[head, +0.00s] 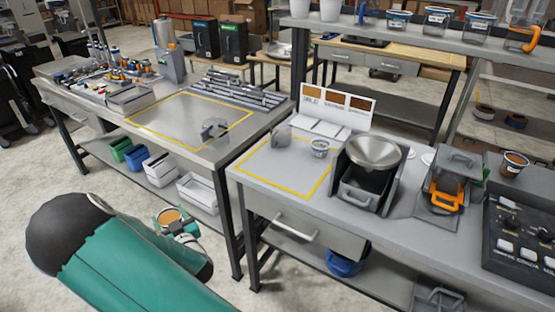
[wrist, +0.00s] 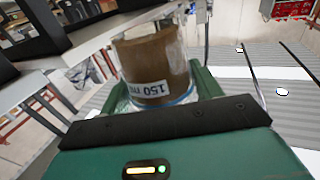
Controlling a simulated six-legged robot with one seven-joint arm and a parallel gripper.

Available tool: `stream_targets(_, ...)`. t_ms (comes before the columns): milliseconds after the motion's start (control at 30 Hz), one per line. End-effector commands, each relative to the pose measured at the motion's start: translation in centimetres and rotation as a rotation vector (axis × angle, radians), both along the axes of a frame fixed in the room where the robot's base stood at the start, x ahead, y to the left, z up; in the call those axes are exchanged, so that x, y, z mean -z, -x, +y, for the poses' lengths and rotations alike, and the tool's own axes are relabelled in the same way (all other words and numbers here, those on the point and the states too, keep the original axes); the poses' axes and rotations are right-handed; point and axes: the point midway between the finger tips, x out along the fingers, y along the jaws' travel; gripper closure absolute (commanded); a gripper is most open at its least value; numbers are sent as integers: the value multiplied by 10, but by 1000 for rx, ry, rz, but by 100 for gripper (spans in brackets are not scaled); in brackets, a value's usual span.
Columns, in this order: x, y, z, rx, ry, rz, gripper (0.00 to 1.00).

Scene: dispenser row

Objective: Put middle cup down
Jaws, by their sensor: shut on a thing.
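My gripper (head: 182,226) is shut on a clear cup with brown contents (head: 170,215), held in the air in front of the left table. In the wrist view the held cup (wrist: 150,62) fills the space between the fingers. It has a blue ring and a white label reading "150 m"; the rest of the label is cut off. The frames do not show for certain that it is the middle cup.
A sign with brown swatches (head: 337,104), a metal funnel (head: 372,150), an orange-handled holder (head: 446,192) and a control panel (head: 520,235) crowd the right table. A gap separates the tables.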

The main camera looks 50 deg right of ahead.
Motion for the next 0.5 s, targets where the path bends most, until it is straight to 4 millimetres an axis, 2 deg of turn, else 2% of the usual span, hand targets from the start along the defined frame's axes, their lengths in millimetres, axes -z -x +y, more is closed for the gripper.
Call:
stream_targets(33,-20,7,-27,52,-3,-10,67)
stream_targets(167,-61,32,-85,163,-1,-9,67)
stream_targets(267,-89,58,-127,245,-2,-8,67)
stream_targets(400,-126,104,-182,358,-5,-6,67)
stream_targets(500,-149,141,-215,434,-9,-4,67)
